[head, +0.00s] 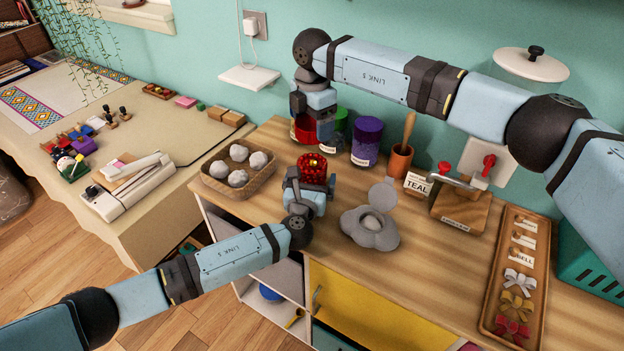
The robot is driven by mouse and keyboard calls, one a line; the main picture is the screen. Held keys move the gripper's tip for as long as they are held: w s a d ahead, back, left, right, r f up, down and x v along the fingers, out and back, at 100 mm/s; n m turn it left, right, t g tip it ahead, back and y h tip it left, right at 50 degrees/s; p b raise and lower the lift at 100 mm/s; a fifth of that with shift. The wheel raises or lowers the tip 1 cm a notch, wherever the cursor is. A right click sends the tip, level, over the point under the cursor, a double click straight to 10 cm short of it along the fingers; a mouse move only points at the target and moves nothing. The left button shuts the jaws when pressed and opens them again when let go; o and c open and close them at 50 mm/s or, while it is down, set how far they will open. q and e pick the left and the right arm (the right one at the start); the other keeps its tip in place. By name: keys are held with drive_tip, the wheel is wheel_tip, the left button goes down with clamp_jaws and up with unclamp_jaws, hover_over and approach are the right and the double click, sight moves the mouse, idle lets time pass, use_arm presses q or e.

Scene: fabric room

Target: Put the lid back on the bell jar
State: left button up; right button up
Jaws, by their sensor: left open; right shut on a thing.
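The bell jar (312,168) stands open on the wooden counter, filled with red bells and a gold one at the top. My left gripper (304,186) is open at the near side of the jar, its fingers around or beside it; I cannot tell whether they touch. My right gripper (324,134) points down above and behind the jar, in front of the back row of jars. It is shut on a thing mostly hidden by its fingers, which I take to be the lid. No loose lid shows on the counter.
A basket of grey balls (216,181) stands left of the jar. A grey clover-shaped dish (358,232) lies right of it. Red (300,135), green (341,120) and purple (367,138) jars stand behind. A bow tray (488,320) is at right. The front counter is partly clear.

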use_arm(q)
drive_tip(key=shift+w+d, duration=0.1)
drive_tip(key=shift+w, duration=0.55)
drive_tip(key=shift+c, duration=0.5)
drive_tip(key=c, duration=1)
use_arm(e)
drive_tip(key=shift+d+f, duration=0.1)
drive_tip(key=shift+f, duration=2.4)
drive_tip(key=shift+f, duration=0.9)
drive_tip(key=shift+f, duration=0.5)
